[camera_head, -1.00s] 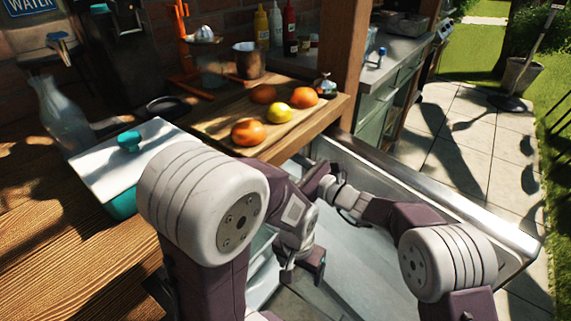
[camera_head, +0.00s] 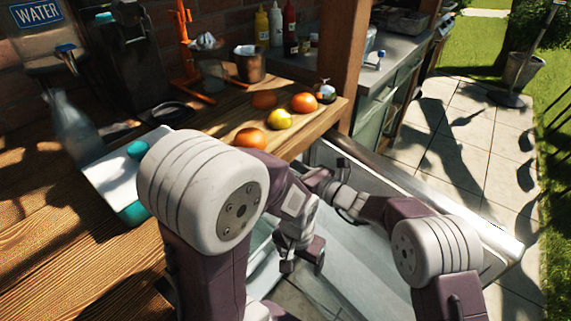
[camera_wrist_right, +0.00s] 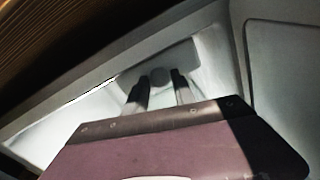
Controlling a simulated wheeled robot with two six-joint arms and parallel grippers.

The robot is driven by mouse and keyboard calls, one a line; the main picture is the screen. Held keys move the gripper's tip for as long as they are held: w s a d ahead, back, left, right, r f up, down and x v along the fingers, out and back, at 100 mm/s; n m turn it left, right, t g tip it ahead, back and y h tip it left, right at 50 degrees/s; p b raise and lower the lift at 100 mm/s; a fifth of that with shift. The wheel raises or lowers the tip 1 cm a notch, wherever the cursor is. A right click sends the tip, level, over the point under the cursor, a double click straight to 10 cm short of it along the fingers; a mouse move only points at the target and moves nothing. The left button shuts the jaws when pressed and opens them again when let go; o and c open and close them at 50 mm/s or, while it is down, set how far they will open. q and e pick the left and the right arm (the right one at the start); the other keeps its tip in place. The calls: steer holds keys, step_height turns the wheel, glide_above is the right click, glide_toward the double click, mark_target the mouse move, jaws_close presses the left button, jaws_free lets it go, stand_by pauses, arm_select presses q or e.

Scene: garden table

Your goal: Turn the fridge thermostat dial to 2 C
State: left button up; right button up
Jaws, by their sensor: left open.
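In the right wrist view, a small round grey dial (camera_wrist_right: 160,77) sits on a pale panel (camera_wrist_right: 185,55) inside the white fridge. My right gripper (camera_wrist_right: 162,84) points at it with its two dark fingers apart, one on each side of the dial. I cannot tell whether they touch it. No marks on the dial can be read. In the head view, my right gripper (camera_head: 316,178) is over the fridge opening (camera_head: 375,262), and the dial is hidden there. My left gripper (camera_head: 302,264) is open and empty, in front of the pale fridge interior.
The fridge's metal edge (camera_head: 470,218) runs along the right.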

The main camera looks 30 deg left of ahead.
steer(key=shift+o, duration=0.9)
steer(key=s+d+p, duration=0.1)
steer(key=d+p, duration=0.1)
steer(key=d, duration=0.7)
steer(key=shift+s, duration=0.15)
steer(key=shift+r, duration=0.1)
